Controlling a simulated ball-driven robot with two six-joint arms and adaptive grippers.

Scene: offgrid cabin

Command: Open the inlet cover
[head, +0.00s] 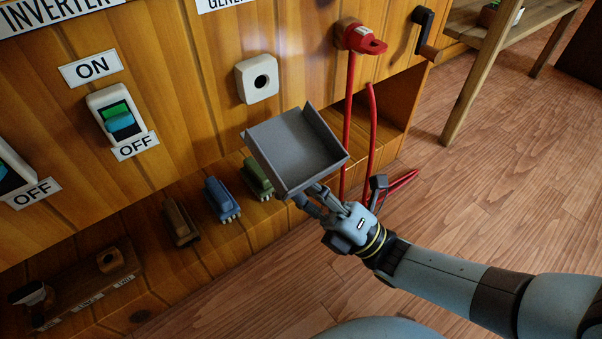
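A grey, shallow, square box-like piece (296,150) with raised walls is in front of the wooden wall, its hollow side facing up toward me. It looks like the inlet cover, but I cannot tell how it joins the wall. My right gripper (314,197) is at its lower edge, apparently touching it. The fingertips are partly hidden by the edge, so I cannot tell whether they are shut on it. A white socket (257,79) with a round dark hole sits on the wall just above the piece. My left gripper is out of view.
A red fitting (358,39) with red cables hangs right of the piece, and a black lever (423,27) is beyond. A switch (117,118) is at left. Brown (181,222), blue (221,199) and green (257,178) connectors line the ledge below.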

